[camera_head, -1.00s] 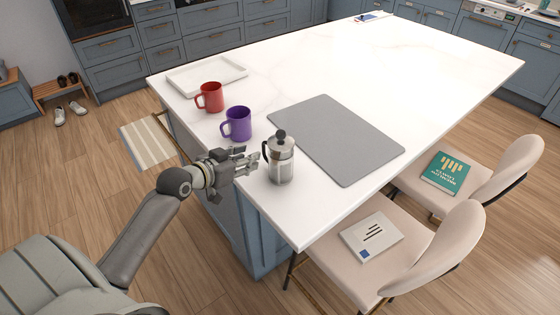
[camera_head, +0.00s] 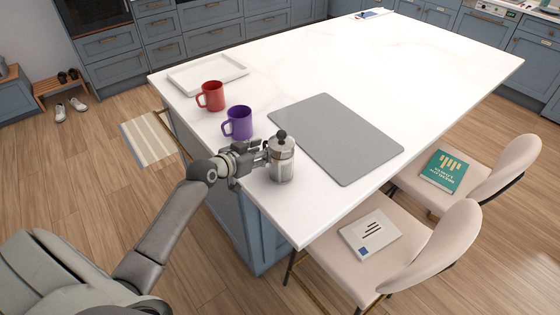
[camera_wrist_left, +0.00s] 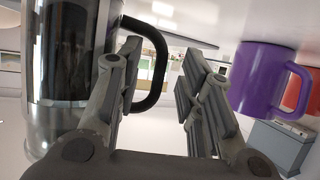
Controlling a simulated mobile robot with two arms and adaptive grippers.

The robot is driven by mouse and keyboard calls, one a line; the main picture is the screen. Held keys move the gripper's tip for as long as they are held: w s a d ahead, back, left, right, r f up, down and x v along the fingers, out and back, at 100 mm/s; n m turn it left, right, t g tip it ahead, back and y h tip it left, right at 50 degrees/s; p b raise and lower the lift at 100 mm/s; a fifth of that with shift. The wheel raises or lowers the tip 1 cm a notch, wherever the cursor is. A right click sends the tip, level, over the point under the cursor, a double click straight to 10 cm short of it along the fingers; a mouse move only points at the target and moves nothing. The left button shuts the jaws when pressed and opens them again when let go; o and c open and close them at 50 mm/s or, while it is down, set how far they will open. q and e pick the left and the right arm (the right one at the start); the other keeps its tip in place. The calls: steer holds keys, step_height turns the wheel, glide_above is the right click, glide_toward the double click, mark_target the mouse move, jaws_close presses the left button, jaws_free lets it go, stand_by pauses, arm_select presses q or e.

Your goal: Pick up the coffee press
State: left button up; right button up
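The coffee press (camera_head: 281,164) stands upright near the front left edge of the white island top, with a steel and glass body and a black knob. My left gripper (camera_head: 260,155) is at its left side, at body height. In the left wrist view the press (camera_wrist_left: 70,70) fills the left side, and its black handle (camera_wrist_left: 159,60) shows beyond the left finger, partly within the gap. The fingers (camera_wrist_left: 160,85) are apart, with nothing clamped between them. Contact between finger and handle is unclear. My right gripper is not in view.
A purple mug (camera_head: 238,123) stands close behind the gripper, with a red mug (camera_head: 211,96) and a white tray (camera_head: 207,74) farther back. A grey mat (camera_head: 336,138) lies right of the press. Two chairs (camera_head: 450,240) stand at the right side.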

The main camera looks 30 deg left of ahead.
arm_select(q)
jaws_close()
steer(key=shift+w+r, duration=0.1)
steer(key=shift+r, duration=0.1)
stand_by(0.3)
